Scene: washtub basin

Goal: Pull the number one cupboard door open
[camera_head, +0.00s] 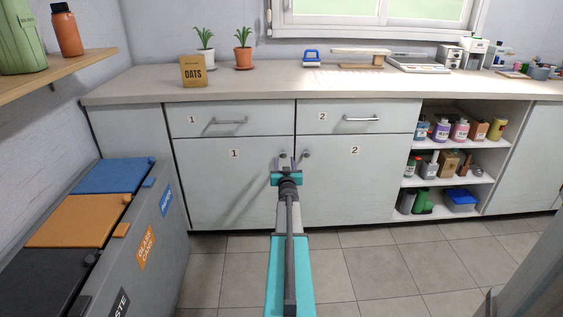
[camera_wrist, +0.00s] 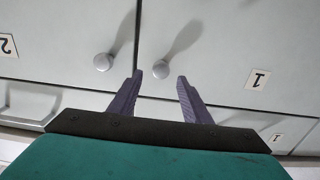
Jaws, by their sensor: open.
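The number one cupboard door (camera_head: 222,180) is a pale grey panel, shut, labelled "1". Its round grey knob (camera_wrist: 161,69) is near its top right corner in the head view. The wrist view is turned over, so the label "1" (camera_wrist: 258,79) is at right there. My gripper (camera_wrist: 160,77) is open, with two purple fingers. The knob shows between the fingertips, at or just beyond them; I cannot tell whether they touch it. In the head view my gripper (camera_head: 288,164) is in front of the door seam and partly covers the knob.
The number two door (camera_head: 350,185) is shut beside it, its knob (camera_wrist: 103,62) close to one finger. Drawers with bar handles (camera_head: 230,121) are above. Recycling bins (camera_head: 135,230) stand at left. Open shelves (camera_head: 450,182) are at right. Tiled floor before the doors is clear.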

